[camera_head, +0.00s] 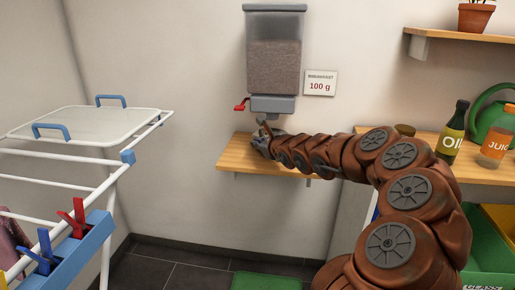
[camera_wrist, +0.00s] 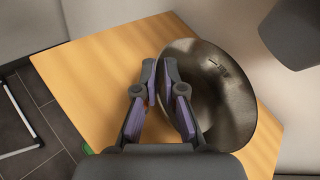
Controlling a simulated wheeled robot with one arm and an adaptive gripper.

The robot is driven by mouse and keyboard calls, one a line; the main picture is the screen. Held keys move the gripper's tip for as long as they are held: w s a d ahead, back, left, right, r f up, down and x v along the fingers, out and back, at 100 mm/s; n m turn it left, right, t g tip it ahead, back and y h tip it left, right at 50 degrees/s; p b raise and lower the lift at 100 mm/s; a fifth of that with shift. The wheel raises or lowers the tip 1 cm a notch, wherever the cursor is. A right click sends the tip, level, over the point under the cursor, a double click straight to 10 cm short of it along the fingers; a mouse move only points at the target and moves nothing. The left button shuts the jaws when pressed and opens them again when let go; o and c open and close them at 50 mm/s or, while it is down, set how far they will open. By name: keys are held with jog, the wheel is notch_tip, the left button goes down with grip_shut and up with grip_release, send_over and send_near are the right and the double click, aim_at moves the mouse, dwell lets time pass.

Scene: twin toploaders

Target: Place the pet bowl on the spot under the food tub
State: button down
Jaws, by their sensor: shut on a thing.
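The pet bowl (camera_wrist: 228,100) is a dark, round metal bowl in the wrist view. It is over the wooden shelf (camera_wrist: 85,65), to the right of the fingers. My gripper (camera_wrist: 159,72) is shut on its near left rim, with one finger inside the bowl. I cannot tell whether the bowl touches the shelf. In the head view my gripper (camera_head: 262,141) is over the same shelf (camera_head: 236,157), just below the food tub (camera_head: 274,65), and the bowl is mostly hidden there. The tub hangs on the wall with a grey outlet and a red lever (camera_head: 241,104).
A sign reading 100 g (camera_head: 320,84) is right of the tub. A white drying rack (camera_head: 90,118) stands left. An oil bottle (camera_head: 452,135) and juice bottle (camera_head: 495,145) are on the right surface. A dark grey shape (camera_wrist: 292,30) hangs close to the bowl's upper right.

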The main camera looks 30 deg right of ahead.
jog(key=shift+d+f, duration=0.1)
jog(key=shift+f, duration=0.25)
jog(key=c, duration=1.2)
grip_release()
jog(key=shift+r, duration=0.1)
jog(key=shift+c, duration=0.2)
jog(key=shift+s, duration=0.15)
jog(key=v, duration=1.1)
jog(key=shift+s+r+p, duration=0.2)
jog(key=shift+s+p, duration=0.15)
jog(key=shift+p, duration=0.05)
